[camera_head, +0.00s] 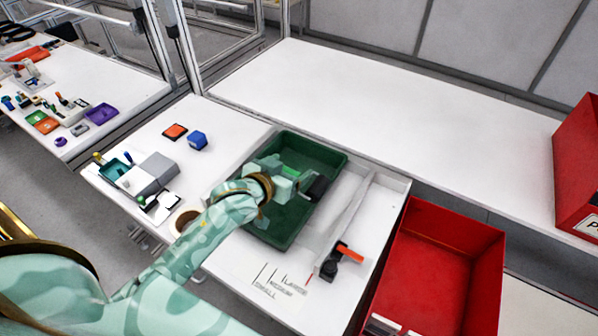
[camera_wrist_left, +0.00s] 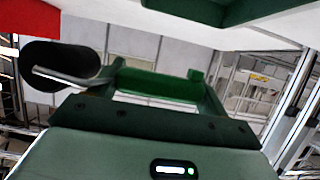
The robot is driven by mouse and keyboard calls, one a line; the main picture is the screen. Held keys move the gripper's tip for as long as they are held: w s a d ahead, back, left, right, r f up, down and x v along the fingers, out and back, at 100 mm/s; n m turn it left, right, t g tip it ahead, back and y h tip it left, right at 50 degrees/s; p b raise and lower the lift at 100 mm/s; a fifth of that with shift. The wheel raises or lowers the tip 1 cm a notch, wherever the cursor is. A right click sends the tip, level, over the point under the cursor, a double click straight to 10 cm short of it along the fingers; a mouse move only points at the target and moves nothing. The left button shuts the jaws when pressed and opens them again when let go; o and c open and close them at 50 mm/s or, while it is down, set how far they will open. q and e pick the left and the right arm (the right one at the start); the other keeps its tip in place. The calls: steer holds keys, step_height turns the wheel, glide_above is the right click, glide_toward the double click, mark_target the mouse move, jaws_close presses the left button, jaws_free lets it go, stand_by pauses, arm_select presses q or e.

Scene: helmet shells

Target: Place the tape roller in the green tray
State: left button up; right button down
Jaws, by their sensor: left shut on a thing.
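My left gripper (camera_head: 296,180) is over the green tray (camera_head: 275,228), its arm coming in from the lower left. It is shut on the tape roller (camera_head: 318,188), whose black head shows just right of the fingers. In the left wrist view the roller's black head (camera_wrist_left: 58,66) and a thin metal rod show at left, beside the gripper (camera_wrist_left: 158,85). The tray's green edge (camera_wrist_left: 205,10) shows at the top of that view, apart from the roller. The grip itself is partly hidden. I cannot tell whether the roller touches the tray floor. My right gripper is not in view.
A grey channel (camera_head: 350,210) runs right of the tray, with an orange and black tool (camera_head: 342,258) at its near end. A red bin (camera_head: 440,270) stands further right. A tape roll (camera_head: 185,220), grey box (camera_head: 157,170) and blue block (camera_head: 197,140) lie left.

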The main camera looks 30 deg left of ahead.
arm_select(q)
steer(key=w+a+f+b, duration=0.2)
steer(key=w+f+b, duration=0.3)
steer(key=w+f, duration=0.3)
step_height(320, 180, down, 3)
steer(key=shift+w+a+r, duration=0.1)
steer(key=shift+w+a, duration=0.15)
steer(key=shift+a, duration=0.1)
steer(key=shift+f, duration=0.6)
steer(key=o, duration=1.1)
steer(key=shift+c, duration=0.2)
steer(key=shift+r, duration=0.15)
